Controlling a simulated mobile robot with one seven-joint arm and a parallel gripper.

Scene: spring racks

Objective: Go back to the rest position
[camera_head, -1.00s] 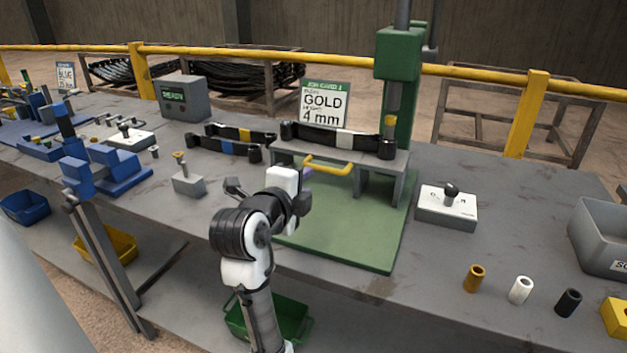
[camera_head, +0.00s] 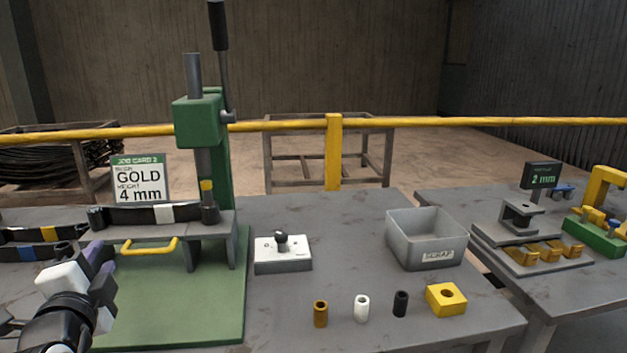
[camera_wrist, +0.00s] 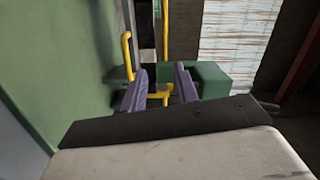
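My gripper (camera_head: 102,262) is at the lower left of the head view, above the left part of the green press base. In the wrist view its two purple-grey fingers (camera_wrist: 161,90) stand apart with nothing held between them. A yellow handle (camera_wrist: 127,55) shows beyond them, and more yellow shows in the gap. My white and black wrist fills the lower left corner of the head view. The green press (camera_head: 198,122) stands behind, with a yellow handle (camera_head: 148,246) on its grey stand.
The job card (camera_head: 140,180) reads GOLD, 4 mm. A white box with a black knob (camera_head: 283,257), a grey bin (camera_head: 427,252), small bushings (camera_head: 361,308) and a yellow block (camera_head: 446,300) stand on the table. A second table (camera_head: 570,275) is at the right.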

